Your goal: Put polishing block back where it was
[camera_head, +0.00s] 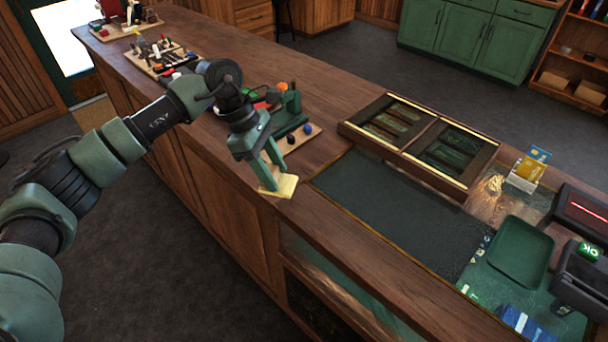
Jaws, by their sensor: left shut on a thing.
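The polishing block appears to be the pale yellow block (287,188) at the front edge of the wooden counter, in the middle of the head view. My left gripper (272,180) reaches down from the left and is shut on it. The fingers cover part of the block, and I cannot tell whether it touches the counter or hangs just above it. My right gripper is not in view.
A small board with coloured pieces (299,137) lies just behind the gripper. Another tool board (160,57) is farther left. To the right are a framed two-part display case (422,143), a dark mat (395,210), a green tray (524,251) and a card terminal (580,275).

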